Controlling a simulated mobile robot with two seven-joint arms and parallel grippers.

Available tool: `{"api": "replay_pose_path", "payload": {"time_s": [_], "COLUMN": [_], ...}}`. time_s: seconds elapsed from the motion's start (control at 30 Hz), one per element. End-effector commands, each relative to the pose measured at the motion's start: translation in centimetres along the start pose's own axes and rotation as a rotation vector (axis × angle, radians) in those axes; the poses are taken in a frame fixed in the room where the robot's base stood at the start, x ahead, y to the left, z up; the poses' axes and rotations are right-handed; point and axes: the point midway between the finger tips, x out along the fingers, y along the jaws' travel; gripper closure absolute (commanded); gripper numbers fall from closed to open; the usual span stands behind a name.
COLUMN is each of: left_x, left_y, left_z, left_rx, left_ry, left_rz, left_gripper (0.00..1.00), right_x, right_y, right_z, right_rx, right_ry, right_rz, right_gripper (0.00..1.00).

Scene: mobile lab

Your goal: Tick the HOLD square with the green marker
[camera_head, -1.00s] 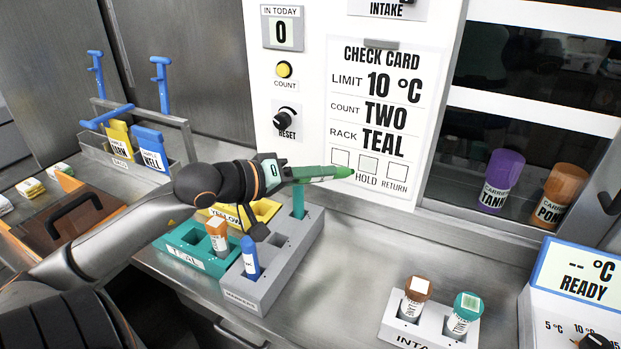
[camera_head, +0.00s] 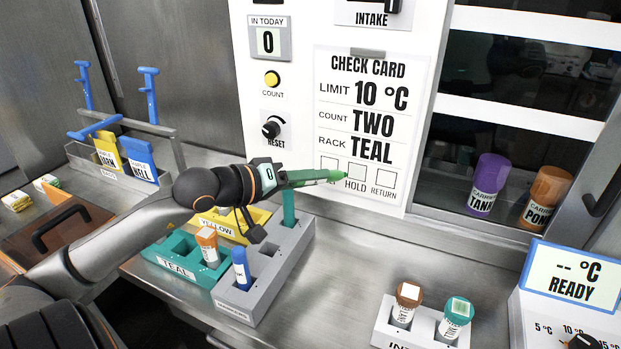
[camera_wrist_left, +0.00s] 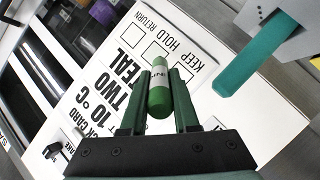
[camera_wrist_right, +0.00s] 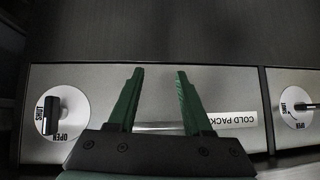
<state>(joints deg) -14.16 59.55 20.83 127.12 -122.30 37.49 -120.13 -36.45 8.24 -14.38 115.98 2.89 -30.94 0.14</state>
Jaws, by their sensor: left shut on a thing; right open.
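My left gripper (camera_head: 280,178) is shut on the green marker (camera_head: 315,177), which points right toward the check card (camera_head: 365,110) on the white panel. My right gripper (camera_wrist_right: 155,85) is open and empty.
Below the left gripper stand a teal rack (camera_head: 165,253) and a grey holder (camera_head: 243,302) with a teal upright post (camera_head: 289,208). An intake rack (camera_head: 418,333) with two tubes stands front right. A drawer labelled COLD PACK (camera_wrist_right: 150,75) faces the right gripper.

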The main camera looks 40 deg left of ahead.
Motion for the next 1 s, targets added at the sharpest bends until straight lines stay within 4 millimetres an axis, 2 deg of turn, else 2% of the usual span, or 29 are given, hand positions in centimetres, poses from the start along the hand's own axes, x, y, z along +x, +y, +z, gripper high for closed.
{"api": "replay_pose_path", "payload": {"time_s": [0.8, 1.0], "left_x": [1.3, 1.8], "left_y": [-0.2, 0.5], "left_z": [-0.9, -0.2], "left_rx": [0.000, 0.001], "left_ry": [0.000, 0.000], "left_rz": [0.001, 0.005], "left_gripper": [1.00, 1.00], "right_x": [0.7, 1.0], "right_y": [0.1, 0.1], "right_z": [0.7, 1.0], "right_rx": [0.000, 0.000], "right_ry": [0.000, 0.001], "right_rz": [0.000, 0.000], "right_gripper": [0.50, 0.50]}}
